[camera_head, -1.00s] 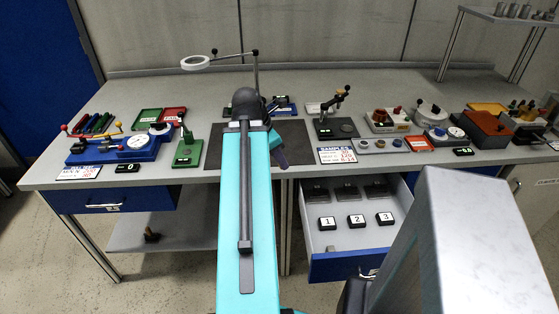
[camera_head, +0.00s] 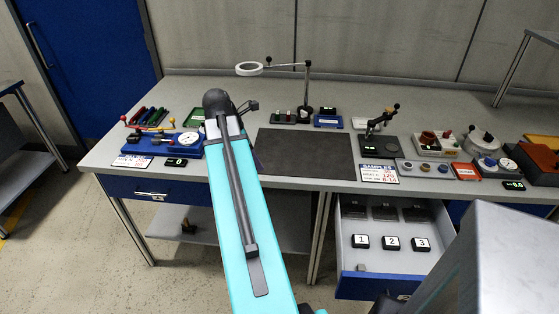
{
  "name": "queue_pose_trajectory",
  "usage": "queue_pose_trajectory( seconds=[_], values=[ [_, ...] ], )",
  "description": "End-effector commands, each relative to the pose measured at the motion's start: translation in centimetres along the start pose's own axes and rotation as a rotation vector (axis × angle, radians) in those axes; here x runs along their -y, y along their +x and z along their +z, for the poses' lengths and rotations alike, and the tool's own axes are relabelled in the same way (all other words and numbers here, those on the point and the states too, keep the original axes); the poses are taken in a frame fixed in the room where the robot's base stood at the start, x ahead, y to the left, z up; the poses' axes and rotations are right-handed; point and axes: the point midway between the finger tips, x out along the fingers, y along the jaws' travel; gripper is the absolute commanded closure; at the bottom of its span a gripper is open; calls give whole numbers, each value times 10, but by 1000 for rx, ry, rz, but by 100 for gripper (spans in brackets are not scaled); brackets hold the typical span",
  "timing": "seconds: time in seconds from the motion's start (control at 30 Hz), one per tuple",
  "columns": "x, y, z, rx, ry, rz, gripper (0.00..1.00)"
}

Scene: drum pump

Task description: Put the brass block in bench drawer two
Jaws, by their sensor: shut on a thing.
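My gripper (camera_head: 252,107) is mostly hidden behind the end of my turquoise arm, over the left part of the bench; only a small dark part shows. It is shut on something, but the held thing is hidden. I cannot make out a brass block for certain. An open bench drawer (camera_head: 348,287) with a blue front stands out below the bench's right half. Tiles marked 1, 2 and 3 (camera_head: 391,244) lie in it, with dark compartments behind them. A small grey-brown piece (camera_head: 361,267) is near its front. The drawer's own number is not readable.
The bench (camera_head: 420,125) carries a dark mat (camera_head: 305,152), a ring magnifier (camera_head: 250,69), a blue gauge fixture (camera_head: 160,143) and several devices at right. A closed blue drawer (camera_head: 165,191) is at left. A small dark object (camera_head: 188,226) sits on the lower shelf.

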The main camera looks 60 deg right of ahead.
Motion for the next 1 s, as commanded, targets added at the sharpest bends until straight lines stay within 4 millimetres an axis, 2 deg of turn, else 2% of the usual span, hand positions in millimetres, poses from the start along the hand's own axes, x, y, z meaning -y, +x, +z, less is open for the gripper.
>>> queue_pose_trajectory(
  seconds=[0.03, 0.2, 0.5, 0.77, 1.0],
  values=[
    [-6, -10, -13, 0, -7, 3, 100],
    [-18, -33, -55, 0, -18, 7, 100],
    [-29, -75, -132, 0, -36, 15, 100],
    [-27, -112, -202, 0, -53, 21, 100],
    [-16, -147, -267, 1, -68, 28, 100]
  ],
)
